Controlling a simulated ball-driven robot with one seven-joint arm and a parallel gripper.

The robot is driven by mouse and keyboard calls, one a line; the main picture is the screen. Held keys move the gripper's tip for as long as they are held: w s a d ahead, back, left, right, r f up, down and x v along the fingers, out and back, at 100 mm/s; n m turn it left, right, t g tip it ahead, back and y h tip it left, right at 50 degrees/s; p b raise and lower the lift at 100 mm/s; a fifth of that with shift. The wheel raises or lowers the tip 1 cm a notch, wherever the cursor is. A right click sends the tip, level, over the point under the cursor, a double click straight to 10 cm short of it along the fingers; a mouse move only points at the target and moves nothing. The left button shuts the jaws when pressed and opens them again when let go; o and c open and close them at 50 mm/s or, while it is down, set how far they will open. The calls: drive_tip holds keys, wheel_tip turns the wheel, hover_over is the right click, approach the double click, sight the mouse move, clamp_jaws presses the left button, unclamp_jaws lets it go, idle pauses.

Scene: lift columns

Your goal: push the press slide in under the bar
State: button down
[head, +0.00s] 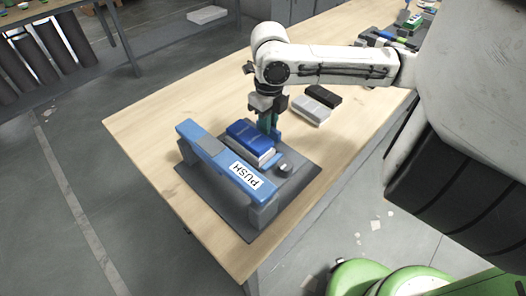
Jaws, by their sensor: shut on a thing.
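The press stands on a dark grey base plate (293,187) on the wooden table. Its blue bar (209,148) runs across the front on grey posts, with a white PUSH label on it. The press slide (268,157) lies behind the bar, carrying a dark blue block (245,134) on a pale layer. The block's near edge is close to the bar; the exact gap is hard to tell. My gripper (267,124) points down at the slide's far end, shut on an upright part there. The fingers partly hide that part.
A grey block (311,109) and a black block (323,96) lie on the table behind the press. A dark round knob (285,169) stands right of the slide. Small parts (410,25) lie at the table's far end. The table left of the press is clear.

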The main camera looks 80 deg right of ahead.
sight(237, 146)
drive_tip(key=shift+w+a+p, duration=0.1)
drive_tip(key=shift+w+a, duration=0.85)
drive_tip(key=shift+a, duration=0.6)
drive_tip(key=shift+w+a+p, duration=0.15)
drive_tip(key=shift+w+a, duration=0.8)
drive_tip(key=shift+a, duration=0.6)
drive_tip(key=shift+w+a+p, duration=0.1)
drive_tip(key=shift+w+a, duration=0.85)
drive_tip(key=shift+a, duration=0.6)
drive_tip(key=c, duration=1.2)
unclamp_jaws()
drive_tip(key=shift+r, duration=0.15)
drive_tip(key=shift+w+a+r+p, duration=0.1)
drive_tip(key=shift+r+p, duration=2.7)
drive_tip(key=shift+r, duration=0.55)
